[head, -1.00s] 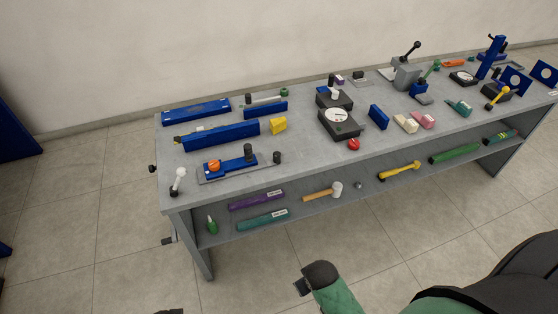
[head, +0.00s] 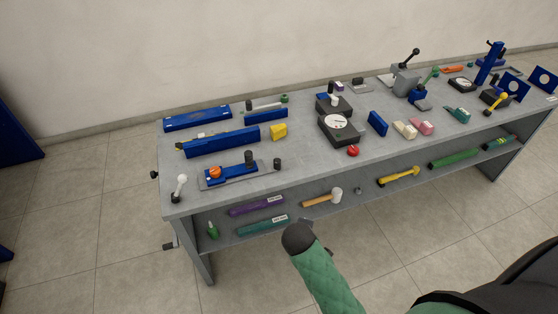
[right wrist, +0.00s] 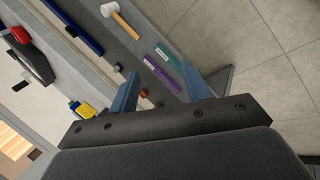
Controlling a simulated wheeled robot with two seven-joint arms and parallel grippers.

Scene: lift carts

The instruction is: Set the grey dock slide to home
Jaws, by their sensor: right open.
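A slide fixture with a grey base plate (head: 265,166) lies at the front left of the bench in the head view. A blue block with an orange knob (head: 215,172) sits at its left part, and dark posts stand near its right end. I cannot tell for certain that this is the grey dock slide, and no home mark can be read. My right arm (head: 325,276) reaches up in front of the bench; its gripper is mostly hidden there. In the right wrist view the right gripper (right wrist: 161,86) is open and empty. My left gripper is out of view.
A white-knobbed lever (head: 180,186) stands at the bench's left front corner. The lower shelf holds a mallet (head: 322,198) and coloured bars.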

